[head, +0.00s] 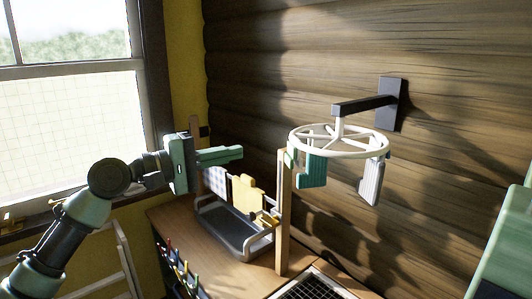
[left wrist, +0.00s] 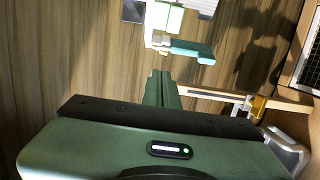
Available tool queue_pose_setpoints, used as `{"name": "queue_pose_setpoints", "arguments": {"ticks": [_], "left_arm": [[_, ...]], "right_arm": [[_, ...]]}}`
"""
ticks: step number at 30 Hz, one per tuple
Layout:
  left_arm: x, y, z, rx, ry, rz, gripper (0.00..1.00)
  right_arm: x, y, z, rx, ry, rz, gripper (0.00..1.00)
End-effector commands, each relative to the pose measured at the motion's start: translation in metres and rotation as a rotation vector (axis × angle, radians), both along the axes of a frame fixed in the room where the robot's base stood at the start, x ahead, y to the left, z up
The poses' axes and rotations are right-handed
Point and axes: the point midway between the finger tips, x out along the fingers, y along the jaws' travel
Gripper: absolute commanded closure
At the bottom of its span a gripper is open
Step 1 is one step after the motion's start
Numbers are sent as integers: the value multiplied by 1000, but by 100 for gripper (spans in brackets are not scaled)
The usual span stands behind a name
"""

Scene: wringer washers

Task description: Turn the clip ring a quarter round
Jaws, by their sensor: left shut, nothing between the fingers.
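The clip ring (head: 340,153), a white spoked wheel, hangs level from a dark wall bracket (head: 362,105). A green cloth (head: 313,171) hangs from its near left side and a pale striped cloth (head: 371,183) from its right side. My left gripper (head: 241,153) is left of the ring in the head view, pointing right toward it, shut and empty, with a visible gap to the rim. In the left wrist view my shut fingers (left wrist: 163,76) point at a teal piece (left wrist: 190,50) just beyond their tips.
A wooden post (head: 283,215) stands between the gripper and the ring in the picture. Below are a grey tray (head: 222,229), a yellow cloth (head: 247,192) and several coloured pegs (head: 181,266) along the wooden counter. A log wall (head: 450,90) lies behind the ring.

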Motion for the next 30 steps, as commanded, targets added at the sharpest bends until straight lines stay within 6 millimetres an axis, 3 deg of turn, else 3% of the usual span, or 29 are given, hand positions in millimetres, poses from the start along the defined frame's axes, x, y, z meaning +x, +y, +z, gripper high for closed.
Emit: {"name": "queue_pose_setpoints", "arguments": {"ticks": [5, 18, 24, 30], "left_arm": [[11, -16, 5, -7, 3, -4, 100], [58, -84, 5, -2, 2, -2, 100], [32, -88, 4, 1, 1, -1, 100], [20, -91, 1, 0, 0, -1, 100]], "right_arm": [[0, -2, 11, -2, 0, 1, 64], [0, -3, 45, -3, -1, 1, 64], [1, -3, 59, -4, -2, 1, 64], [1, -3, 65, -3, -2, 1, 64]]}}
